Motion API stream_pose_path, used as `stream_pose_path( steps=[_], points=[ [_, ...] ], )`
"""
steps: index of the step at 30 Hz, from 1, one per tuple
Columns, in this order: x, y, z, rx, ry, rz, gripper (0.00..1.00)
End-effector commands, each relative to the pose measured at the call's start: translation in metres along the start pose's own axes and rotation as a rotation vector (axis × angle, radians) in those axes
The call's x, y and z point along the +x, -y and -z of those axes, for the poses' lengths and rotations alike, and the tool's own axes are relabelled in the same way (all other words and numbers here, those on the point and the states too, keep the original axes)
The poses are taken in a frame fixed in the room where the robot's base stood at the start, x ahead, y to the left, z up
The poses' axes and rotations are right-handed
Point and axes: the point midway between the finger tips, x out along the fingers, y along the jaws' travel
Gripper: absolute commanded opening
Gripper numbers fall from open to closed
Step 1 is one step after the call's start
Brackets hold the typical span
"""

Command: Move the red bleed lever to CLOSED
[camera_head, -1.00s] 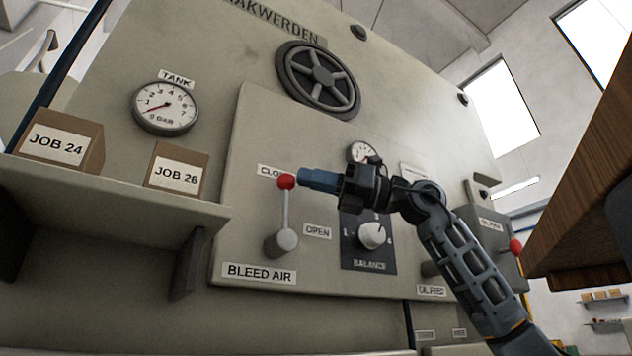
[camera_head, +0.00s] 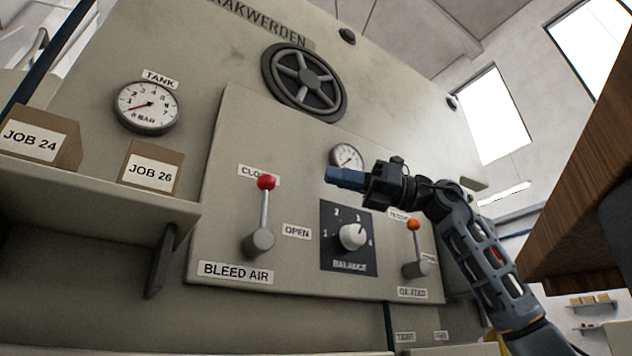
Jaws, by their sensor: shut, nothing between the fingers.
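The red bleed lever (camera_head: 265,207) stands nearly upright on the panel, its red ball knob just in front of the partly covered CLOSED label (camera_head: 251,172). Its grey pivot is at the bottom, above the BLEED AIR label (camera_head: 236,272). The OPEN label (camera_head: 297,231) is to the right of the lever. My gripper (camera_head: 330,175) has blue fingers, is shut and empty, and points left. In the picture it is to the right of the red knob, with a clear gap between them.
The BALANCE knob (camera_head: 353,237) is below my gripper. An orange-knobbed lever (camera_head: 415,250) stands to its right, near my forearm. A small gauge (camera_head: 346,157) is just behind the gripper. A shelf (camera_head: 95,195) with boxes juts out at left. A wooden edge (camera_head: 580,190) is at right.

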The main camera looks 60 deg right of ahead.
Motion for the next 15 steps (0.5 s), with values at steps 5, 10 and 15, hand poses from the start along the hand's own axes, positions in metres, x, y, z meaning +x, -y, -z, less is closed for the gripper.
stream_pose_path(
  steps=[5,10,15],
  points=[
    [-0.029,0.000,-0.010,-0.001,0.002,0.004,0.00],
    [-0.042,-0.001,-0.015,-0.001,0.002,0.002,0.00],
    [-0.044,-0.001,-0.016,-0.001,0.002,0.002,0.00]
  ],
)
